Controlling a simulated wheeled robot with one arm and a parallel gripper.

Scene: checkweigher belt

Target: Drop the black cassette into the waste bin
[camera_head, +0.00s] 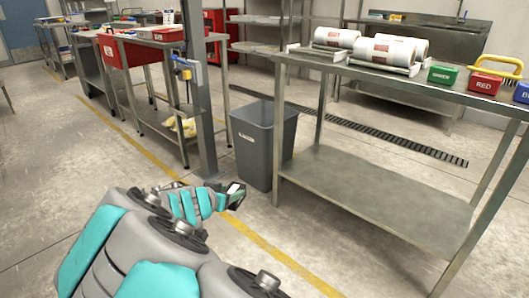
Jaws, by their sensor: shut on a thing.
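The grey waste bin (264,144) stands upright on the floor near the middle of the view, beside the left legs of a steel table. Its mouth is open at the top. My arm reaches from the bottom of the picture, and my gripper (231,194) is in front of the bin, to its lower left in the view. My gripper is shut on a small dark thing, the black cassette (238,198), at its tip. The cassette is mostly hidden by the gripper and shows only a little. It appears apart from the bin.
A steel table (385,195) to the right carries white rolls (393,50), a green box (443,75), a red box (484,83) and a yellow handle. A grey post (202,110) and a workbench (153,122) stand left of the bin. Floor is clear in front.

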